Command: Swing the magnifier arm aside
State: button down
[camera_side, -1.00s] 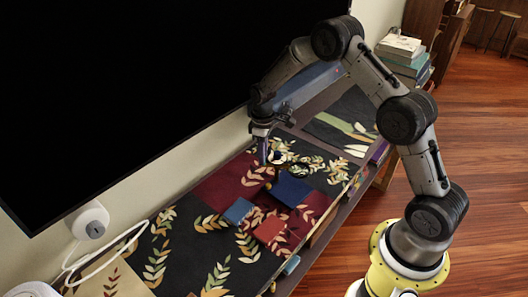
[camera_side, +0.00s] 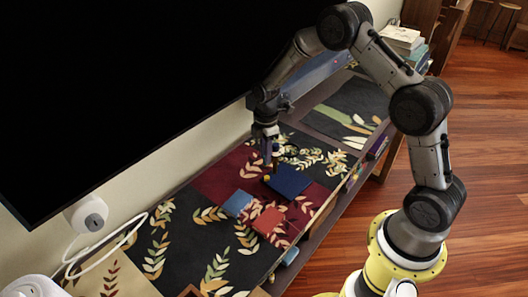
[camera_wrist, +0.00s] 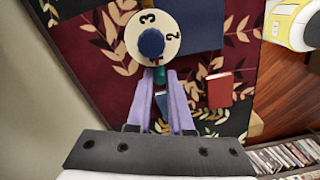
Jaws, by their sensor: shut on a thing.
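My gripper (camera_side: 268,163) points down over the patterned cloth, beside the large dark screen. In the wrist view its two lilac fingers (camera_wrist: 161,80) are shut on a small teal piece (camera_wrist: 159,75), which seems to be part of the magnifier arm. A round cream dial (camera_wrist: 135,32) with the numbers 2 and 3 and a blue knob (camera_wrist: 151,42) lies just beyond the fingertips. How the dial and teal piece join is hidden. The magnifier's lens cannot be made out clearly in either view. A small yellow spot (camera_side: 267,178) shows below the fingertips.
The screen (camera_side: 130,90) rises close at the left. A white round device (camera_side: 87,215) and cable sit at the lower left.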

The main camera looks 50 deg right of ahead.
jog(key=shift+s+r+n, duration=0.1)
jog(key=shift+s+n, duration=0.05)
jog(key=shift+n, duration=0.45)
jog(key=c, duration=0.8)
grip_release()
jog(key=shift+s, duration=0.1)
notch_tip(320, 180, up, 14)
jog(key=shift+f, duration=0.1)
